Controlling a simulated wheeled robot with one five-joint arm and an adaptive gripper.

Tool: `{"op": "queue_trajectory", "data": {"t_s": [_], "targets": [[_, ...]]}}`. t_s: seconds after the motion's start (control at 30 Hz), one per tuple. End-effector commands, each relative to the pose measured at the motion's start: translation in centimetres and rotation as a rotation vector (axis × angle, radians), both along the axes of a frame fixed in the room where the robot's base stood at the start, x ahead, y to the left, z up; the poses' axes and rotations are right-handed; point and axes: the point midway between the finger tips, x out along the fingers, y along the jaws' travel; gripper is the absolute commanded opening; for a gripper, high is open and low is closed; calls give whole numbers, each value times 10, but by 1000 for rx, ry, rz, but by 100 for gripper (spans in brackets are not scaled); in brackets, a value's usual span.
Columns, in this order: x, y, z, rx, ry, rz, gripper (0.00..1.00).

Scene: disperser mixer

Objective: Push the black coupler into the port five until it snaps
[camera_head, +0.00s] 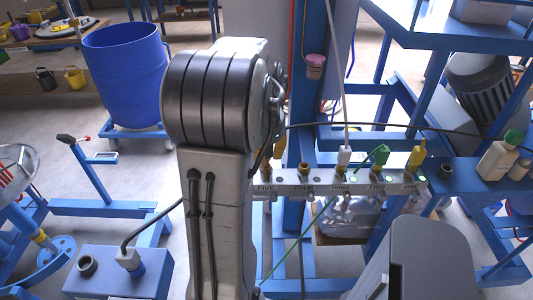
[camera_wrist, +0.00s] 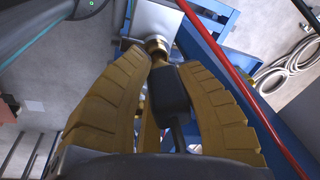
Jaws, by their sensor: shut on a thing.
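The black coupler (camera_wrist: 170,92) is between the tan fingers of my gripper (camera_wrist: 164,66) in the wrist view. The fingers are shut on it, with its cable end toward my palm. A brass port (camera_wrist: 156,45) on a pale block lies just ahead of the coupler's front end. I cannot tell whether they touch or how far the coupler is in. In the head view the pale port bar (camera_head: 322,187) carries the labels FIVE to ONE from left to right. The FIVE label (camera_head: 264,190) shows beside my arm, which hides most of my gripper and the coupler.
A white plug (camera_head: 344,156) is at port three, a green one (camera_head: 379,155) at two and a yellow one (camera_head: 417,157) at one. Port four's brass fitting (camera_head: 304,170) is bare. A black cable (camera_head: 420,128) crosses above the bar. A red pipe (camera_wrist: 235,75) runs right of my fingers.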

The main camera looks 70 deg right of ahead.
Motion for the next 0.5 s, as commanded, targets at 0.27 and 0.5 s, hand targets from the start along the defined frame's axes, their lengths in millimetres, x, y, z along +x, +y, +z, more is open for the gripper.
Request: {"op": "queue_trajectory", "data": {"t_s": [0.27,0.5], "targets": [[0,0,-7,0,0,0,0],[0,0,-12,0,0,0,0]]}}
